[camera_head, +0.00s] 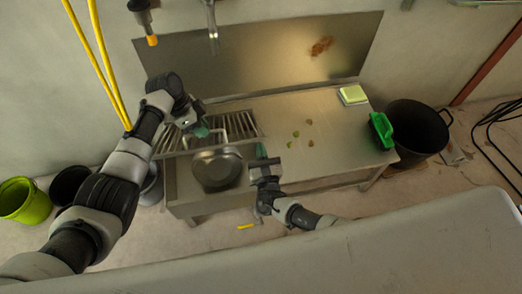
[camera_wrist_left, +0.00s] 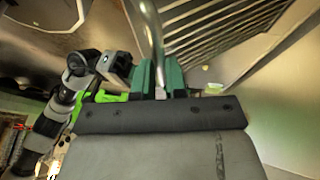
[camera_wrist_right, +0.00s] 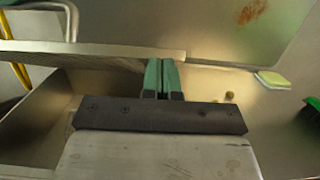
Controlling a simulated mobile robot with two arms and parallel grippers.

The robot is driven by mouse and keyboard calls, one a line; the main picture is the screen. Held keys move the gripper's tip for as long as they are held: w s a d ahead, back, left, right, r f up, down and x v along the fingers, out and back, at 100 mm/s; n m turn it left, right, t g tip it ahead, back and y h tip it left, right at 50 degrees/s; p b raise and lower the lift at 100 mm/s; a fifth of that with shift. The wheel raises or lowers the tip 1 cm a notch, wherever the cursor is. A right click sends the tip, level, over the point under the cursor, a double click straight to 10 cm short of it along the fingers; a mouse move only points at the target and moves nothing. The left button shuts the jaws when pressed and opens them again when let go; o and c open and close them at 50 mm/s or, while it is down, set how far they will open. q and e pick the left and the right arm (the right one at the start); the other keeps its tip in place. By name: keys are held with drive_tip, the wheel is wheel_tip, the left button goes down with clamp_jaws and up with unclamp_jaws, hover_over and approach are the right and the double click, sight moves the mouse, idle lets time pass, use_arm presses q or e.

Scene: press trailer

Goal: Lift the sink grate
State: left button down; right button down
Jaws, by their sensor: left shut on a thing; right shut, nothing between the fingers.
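The sink grate (camera_head: 243,124) is a row of parallel metal bars over the back of the sink at the table's left end. Its bars also show in the left wrist view (camera_wrist_left: 215,30). My left gripper (camera_head: 201,131) is at the grate, its green fingers shut on a metal bar (camera_wrist_left: 151,35) that appears to be the grate's handle. Whether the grate is raised off the sink cannot be told. My right gripper (camera_head: 261,150) is shut and empty, over the sink's right edge; its closed fingers show in the right wrist view (camera_wrist_right: 162,77).
A yellow-green sponge (camera_head: 352,94), small scraps (camera_head: 294,134) and a green object (camera_head: 382,130) are on the right of the table (camera_head: 335,145). A black bin (camera_head: 420,127) stands beyond it.

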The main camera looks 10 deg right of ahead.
use_arm(q)
drive_tip(key=shift+w+a+f, duration=0.1)
use_arm(e)
drive_tip(key=shift+w+r, duration=0.5)
drive_tip(key=shift+r, duration=0.2)
use_arm(q)
drive_tip(key=shift+f, duration=0.2)
use_arm(e)
drive_tip(key=shift+w+r, duration=0.25)
drive_tip(key=shift+r, duration=0.1)
use_arm(q)
drive_tip(key=c, duration=1.2)
unclamp_jaws()
drive_tip(key=shift+o, duration=0.2)
drive_tip(key=shift+r, duration=0.1)
use_arm(e)
drive_tip(key=shift+d+f, duration=0.1)
drive_tip(key=shift+f, duration=0.1)
use_arm(q)
drive_tip(key=shift+r, duration=0.1)
